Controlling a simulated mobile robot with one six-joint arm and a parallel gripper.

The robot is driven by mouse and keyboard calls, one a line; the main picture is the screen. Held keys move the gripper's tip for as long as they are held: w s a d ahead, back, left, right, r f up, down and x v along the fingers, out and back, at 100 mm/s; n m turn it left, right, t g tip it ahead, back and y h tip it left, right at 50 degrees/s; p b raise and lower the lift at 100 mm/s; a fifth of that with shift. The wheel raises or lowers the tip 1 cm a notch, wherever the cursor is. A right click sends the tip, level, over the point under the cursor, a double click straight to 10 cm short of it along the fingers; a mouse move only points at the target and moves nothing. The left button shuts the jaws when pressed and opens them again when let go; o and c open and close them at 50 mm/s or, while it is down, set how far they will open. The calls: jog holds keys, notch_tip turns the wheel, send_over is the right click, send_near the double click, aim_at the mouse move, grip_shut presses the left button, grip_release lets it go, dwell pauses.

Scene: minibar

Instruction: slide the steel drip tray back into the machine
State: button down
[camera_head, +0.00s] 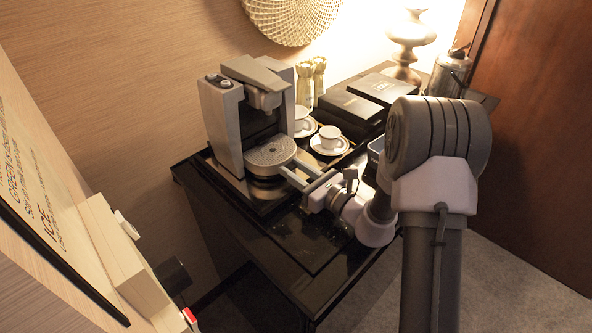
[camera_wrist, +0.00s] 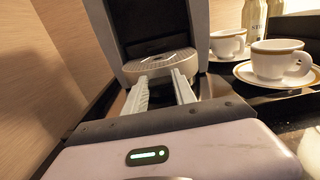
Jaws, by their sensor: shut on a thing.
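The steel drip tray (camera_head: 270,152) is a round-fronted grey plate with a slotted top. It sits level at the front of the grey coffee machine (camera_head: 222,125), below the spout, with its rear edge close to the machine's body. In the wrist view the tray (camera_wrist: 160,64) lies straight ahead, in front of the machine's dark recess (camera_wrist: 150,25). My gripper (camera_head: 288,166) reaches it from the front right. Its two pale fingers, spaced apart, are shut on the tray's front part; in the wrist view the fingertips (camera_wrist: 160,78) meet its front edge. The exact contact is hard to see.
White cups on saucers (camera_head: 330,138) stand right of the machine on a tray, with small bottles (camera_head: 319,75) behind and black boxes (camera_head: 350,108) beyond. The black counter (camera_head: 300,235) is clear in front. A sign panel (camera_head: 50,190) stands at the left.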

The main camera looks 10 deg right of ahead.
jog(key=shift+f, duration=0.1)
jog(key=shift+f+b, duration=0.25)
jog(key=shift+b, duration=0.05)
jog(key=c, duration=0.9)
grip_release()
